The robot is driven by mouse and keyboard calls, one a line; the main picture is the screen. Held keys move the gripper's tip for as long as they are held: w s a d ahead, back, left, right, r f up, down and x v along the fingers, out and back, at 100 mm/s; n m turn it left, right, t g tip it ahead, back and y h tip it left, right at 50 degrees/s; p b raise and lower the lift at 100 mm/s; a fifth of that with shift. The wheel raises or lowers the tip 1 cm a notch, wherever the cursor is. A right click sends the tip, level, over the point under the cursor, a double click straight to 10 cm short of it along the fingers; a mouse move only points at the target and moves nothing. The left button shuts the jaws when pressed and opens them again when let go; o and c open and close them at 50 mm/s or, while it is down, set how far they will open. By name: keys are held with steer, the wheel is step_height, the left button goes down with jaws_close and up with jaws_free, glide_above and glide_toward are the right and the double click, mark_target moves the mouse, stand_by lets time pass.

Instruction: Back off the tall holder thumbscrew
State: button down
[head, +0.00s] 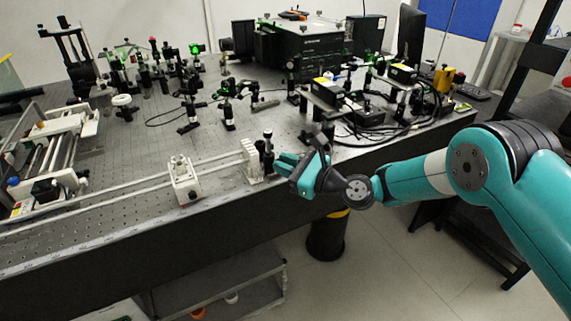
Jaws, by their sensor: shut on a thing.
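The tall holder (267,152) is a slim black upright post near the front edge of the optical bench, right beside a white ribbed block. My gripper (281,162) reaches in from the right, its teal fingers at the holder's right side. The fingers are shut on the holder's thumbscrew, which they hide. At this size I cannot tell how far the screw is turned. The holder stands upright.
The white ribbed block (250,160) stands touching or very near the holder's left. A white carriage (184,182) sits on rails to the left. Black cables (375,132) and small optics lie behind to the right. The bench's front edge lies just below my gripper.

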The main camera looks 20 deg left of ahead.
steer(key=n+b, duration=0.3)
steer(key=shift+f+n+b, duration=0.2)
steer(key=shift+n+b, duration=0.1)
steer(key=n+b, duration=0.3)
steer(key=shift+n, duration=0.3)
steer(key=n+b, duration=0.3)
steer(key=shift+n, duration=0.4)
steer(key=n+b, duration=0.3)
steer(key=b, duration=0.1)
steer(key=shift+f+n, duration=0.1)
steer(key=shift+n, duration=0.2)
steer(key=n+b, duration=0.6)
steer(key=b, duration=0.1)
steer(key=n+b, duration=0.3)
steer(key=shift+n+b, duration=1)
steer(key=shift+r, duration=0.2)
